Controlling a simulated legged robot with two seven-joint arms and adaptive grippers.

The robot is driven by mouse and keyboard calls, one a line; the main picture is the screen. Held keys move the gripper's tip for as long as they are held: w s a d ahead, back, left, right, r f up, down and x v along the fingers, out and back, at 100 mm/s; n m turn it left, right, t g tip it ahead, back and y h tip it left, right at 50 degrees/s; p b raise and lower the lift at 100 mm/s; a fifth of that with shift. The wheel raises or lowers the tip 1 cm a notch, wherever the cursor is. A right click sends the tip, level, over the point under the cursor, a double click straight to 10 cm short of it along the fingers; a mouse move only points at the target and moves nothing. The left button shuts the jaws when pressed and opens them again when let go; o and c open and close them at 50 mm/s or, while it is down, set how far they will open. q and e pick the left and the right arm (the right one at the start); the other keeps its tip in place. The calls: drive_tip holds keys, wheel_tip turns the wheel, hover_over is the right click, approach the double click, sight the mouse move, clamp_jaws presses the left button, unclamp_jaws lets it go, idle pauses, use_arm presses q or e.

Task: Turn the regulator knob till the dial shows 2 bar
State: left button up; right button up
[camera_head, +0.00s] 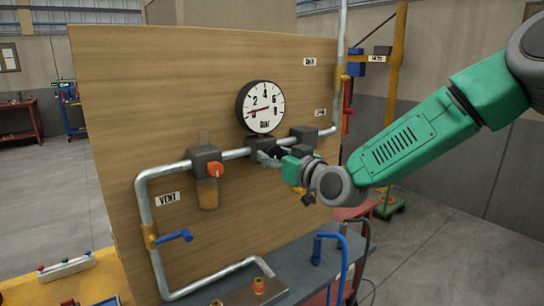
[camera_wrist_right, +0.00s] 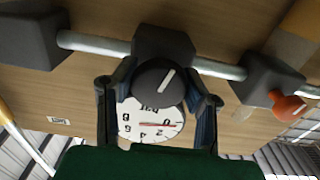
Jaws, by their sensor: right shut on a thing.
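The dial (camera_head: 263,107) is a round white gauge with a black rim on the wooden panel. Its red needle points left and slightly down, below the figure 2. It also shows upside down in the right wrist view (camera_wrist_right: 152,128), its top partly hidden by the knob. The regulator knob (camera_wrist_right: 157,83) is dark and round with a white line, on a dark block in the pipe. My right gripper (camera_head: 275,160) reaches the block below the dial. In the right wrist view its two fingers (camera_wrist_right: 158,100) stand either side of the knob, shut on it. My left gripper is out of view.
A metal pipe (camera_head: 143,207) runs along the wooden panel (camera_head: 110,100). An orange knob (camera_head: 216,169) sits left of the regulator, also seen in the wrist view (camera_wrist_right: 287,106). A blue-handled valve (camera_head: 180,235) is lower left. A grey bench (camera_head: 318,262) stands below.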

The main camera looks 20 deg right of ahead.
drive_tip(key=shift+s+f, duration=0.15)
drive_tip(key=shift+f, duration=0.4)
drive_tip(key=o, duration=1.2)
drive_tip(key=shift+c, duration=0.2)
drive_tip(key=shift+o, duration=0.2)
drive_tip(key=shift+r, duration=0.2)
drive_tip(key=shift+d+r, duration=0.1)
drive_tip(key=shift+d, duration=0.05)
drive_tip(key=v, duration=1.2)
